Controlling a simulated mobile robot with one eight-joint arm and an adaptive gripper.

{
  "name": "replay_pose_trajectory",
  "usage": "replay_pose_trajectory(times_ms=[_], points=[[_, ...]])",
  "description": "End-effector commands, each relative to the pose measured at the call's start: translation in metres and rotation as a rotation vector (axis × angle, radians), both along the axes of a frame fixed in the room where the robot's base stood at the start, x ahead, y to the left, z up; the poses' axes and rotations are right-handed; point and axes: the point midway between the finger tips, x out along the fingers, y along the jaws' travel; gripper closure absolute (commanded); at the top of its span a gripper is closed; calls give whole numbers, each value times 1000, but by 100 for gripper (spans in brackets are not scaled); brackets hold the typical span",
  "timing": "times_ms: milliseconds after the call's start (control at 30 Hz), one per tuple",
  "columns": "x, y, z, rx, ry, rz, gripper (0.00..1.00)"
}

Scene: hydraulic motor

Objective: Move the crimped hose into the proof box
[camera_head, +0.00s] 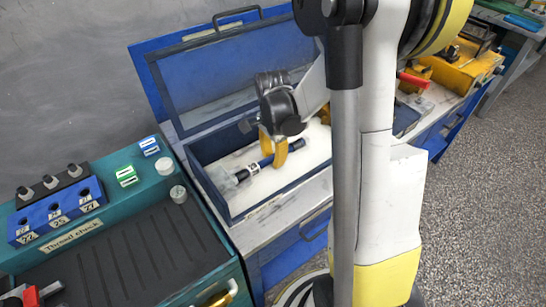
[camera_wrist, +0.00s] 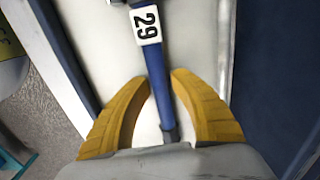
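The crimped hose (camera_head: 290,152) is a dark blue tube with a white label and a clear-looking end at left. It lies on the pale bed inside an open blue box (camera_head: 243,213). In the wrist view the hose (camera_wrist: 157,85) carries a label reading 29 and runs between my yellow fingers. My gripper (camera_head: 273,158) is low in the box, with its fingertips on either side of the hose; it also shows in the wrist view (camera_wrist: 161,77). The fingertips are very near the hose, but contact is unclear. No sign on the box names it as the proof box.
The box's blue lid (camera_head: 225,70) stands open behind. At left is a teal thread check bench (camera_head: 120,245) with a blue numbered block (camera_head: 58,216). A yellow case (camera_head: 465,68) stands at the far right. My arm hides part of the box's right side.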

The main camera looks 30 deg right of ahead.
Motion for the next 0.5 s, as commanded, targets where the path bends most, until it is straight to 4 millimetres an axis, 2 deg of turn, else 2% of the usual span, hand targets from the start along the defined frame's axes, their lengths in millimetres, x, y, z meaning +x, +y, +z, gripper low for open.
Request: replay_pose_trajectory(times_ms=[367,500], points=[[0,0,2,0,0,0,58],[0,0,19,0,0,0,58]])
